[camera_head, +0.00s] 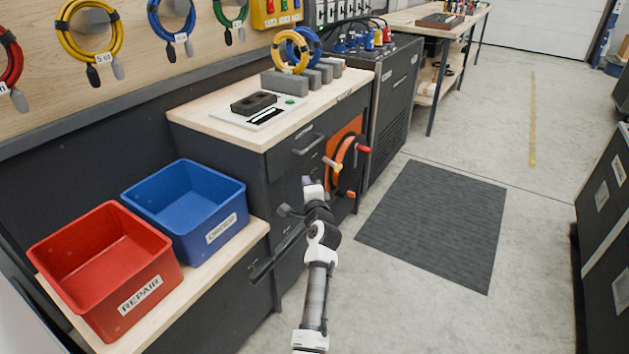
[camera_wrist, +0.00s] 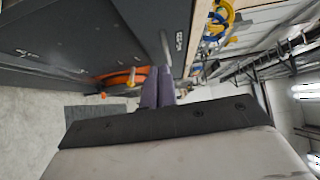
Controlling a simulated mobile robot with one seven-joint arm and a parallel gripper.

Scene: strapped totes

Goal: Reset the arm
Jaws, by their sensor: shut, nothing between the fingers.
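My arm reaches up from the bottom middle of the head view, in front of the dark cabinet. My gripper (camera_head: 307,182) is at its far end, small and partly merged with the dark cabinet front behind it. In the wrist view the two grey-purple fingers (camera_wrist: 158,86) lie side by side, shut and empty. They point toward the cabinet front, with the orange cable reel beyond them. I see no contact with anything, though the exact gap to the cabinet is hard to judge.
A dark cabinet (camera_head: 290,188) with a wooden top stands close behind my gripper; its orange reel (camera_head: 347,165) has protruding handles. A red bin (camera_head: 110,275) and blue bin (camera_head: 190,215) sit on a low bench at left. Dark cases (camera_head: 606,215) stand at right. The floor mat (camera_head: 435,225) is clear.

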